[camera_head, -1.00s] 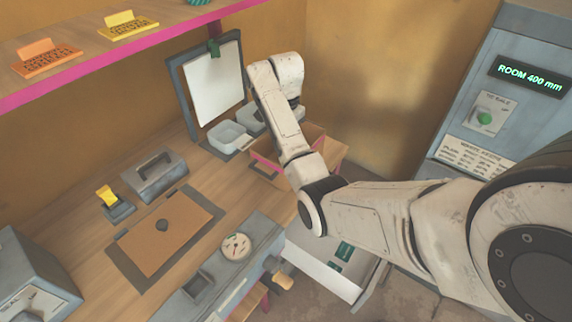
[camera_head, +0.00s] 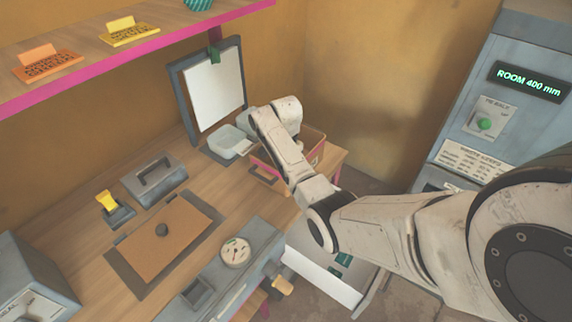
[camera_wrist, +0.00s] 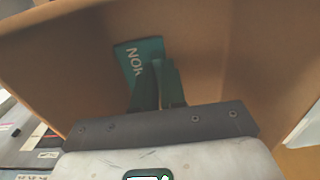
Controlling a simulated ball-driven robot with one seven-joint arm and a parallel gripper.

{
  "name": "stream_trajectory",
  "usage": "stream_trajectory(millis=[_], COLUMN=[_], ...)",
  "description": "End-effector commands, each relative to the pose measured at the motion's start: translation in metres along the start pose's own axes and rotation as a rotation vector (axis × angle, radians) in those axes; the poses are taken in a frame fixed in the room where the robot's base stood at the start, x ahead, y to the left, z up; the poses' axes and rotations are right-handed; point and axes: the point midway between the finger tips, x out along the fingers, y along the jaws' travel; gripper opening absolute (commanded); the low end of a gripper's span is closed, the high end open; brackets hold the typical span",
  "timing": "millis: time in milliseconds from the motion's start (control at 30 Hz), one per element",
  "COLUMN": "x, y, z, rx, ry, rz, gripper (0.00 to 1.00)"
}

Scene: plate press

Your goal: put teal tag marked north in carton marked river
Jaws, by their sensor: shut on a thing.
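A teal tag (camera_wrist: 135,58) with white letters, of which "NO" and part of a third show, is in the wrist view. My gripper (camera_wrist: 158,85) is shut on it. The fingers point into the brown inside of the open carton (camera_wrist: 225,45), whose walls surround the tag in that view. In the head view the carton (camera_head: 317,152) stands at the far right end of the bench, partly behind my arm. My fingers and the tag are hidden there. I cannot read a river mark on the carton.
A pale tray (camera_head: 230,142) stands left of the carton, before a framed white sheet (camera_head: 215,85). A shelf (camera_head: 150,50) holds orange and yellow tags.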

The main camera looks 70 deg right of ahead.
Motion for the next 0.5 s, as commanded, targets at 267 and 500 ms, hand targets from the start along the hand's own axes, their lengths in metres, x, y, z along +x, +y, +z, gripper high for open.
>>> stream_trajectory(millis=[267,500], x=[0.0025,0.0024], y=[-0.0002,-0.0002], z=[0.0000,0.0000], rx=[0.000,0.000], ry=[0.000,0.000], rz=[-0.001,0.000], gripper=[0.19,0.36])
